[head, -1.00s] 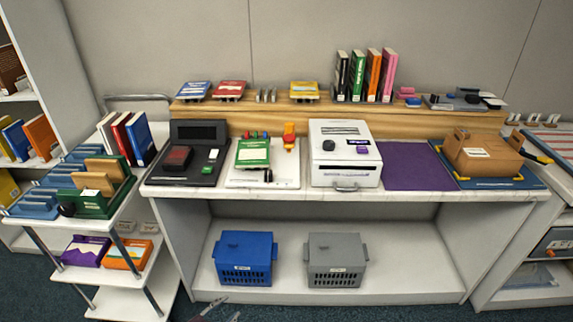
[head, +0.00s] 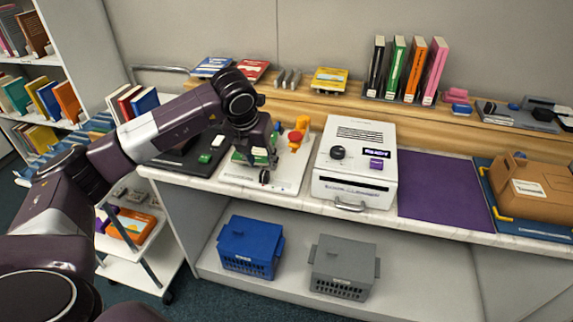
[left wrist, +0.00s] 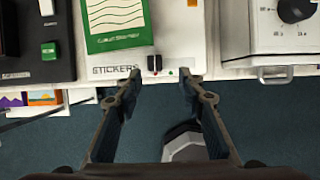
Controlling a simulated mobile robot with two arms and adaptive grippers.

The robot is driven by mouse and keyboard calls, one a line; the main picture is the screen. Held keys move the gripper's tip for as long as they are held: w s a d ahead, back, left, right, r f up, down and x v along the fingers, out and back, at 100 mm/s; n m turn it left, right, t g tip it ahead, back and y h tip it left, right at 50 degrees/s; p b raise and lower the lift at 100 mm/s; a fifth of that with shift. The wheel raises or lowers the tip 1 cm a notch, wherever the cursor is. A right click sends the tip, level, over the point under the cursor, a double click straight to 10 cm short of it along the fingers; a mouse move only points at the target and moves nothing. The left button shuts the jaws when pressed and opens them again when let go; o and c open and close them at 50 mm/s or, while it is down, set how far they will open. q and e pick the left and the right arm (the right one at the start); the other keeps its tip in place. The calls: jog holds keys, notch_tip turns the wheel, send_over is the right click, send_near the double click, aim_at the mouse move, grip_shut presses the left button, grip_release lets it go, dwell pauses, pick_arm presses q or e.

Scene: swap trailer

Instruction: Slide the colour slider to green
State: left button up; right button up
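The sticker station (head: 285,180) is a white board on the counter, and it also shows in the left wrist view (left wrist: 185,50) with "STICKERS" printed near its front edge. Its slider has a black knob (left wrist: 154,63), with small coloured dots, red and green, along the track below it. The knob also shows in the head view (head: 264,177). My left gripper (head: 260,155) is over the station. In the left wrist view the left gripper (left wrist: 161,80) is open and empty, its fingertips on either side of the knob, apart from it. My right gripper is not in view.
A green booklet (left wrist: 116,24) lies on the station behind the slider. A white machine with a dial (head: 352,165) stands to the right and a black device (head: 190,160) to the left. A purple mat (head: 440,190) lies bare. Blue (head: 250,247) and grey (head: 343,268) baskets sit below.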

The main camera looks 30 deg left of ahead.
aim_at(264, 173)
pick_arm(q)
jog(key=x, duration=0.2)
jog(key=p+x, duration=0.1)
jog(key=x, duration=0.1)
jog(key=a+x, duration=0.1)
jog(key=x, duration=0.2)
jog(key=shift+f, duration=0.1)
grip_shut()
dwell(0.3)
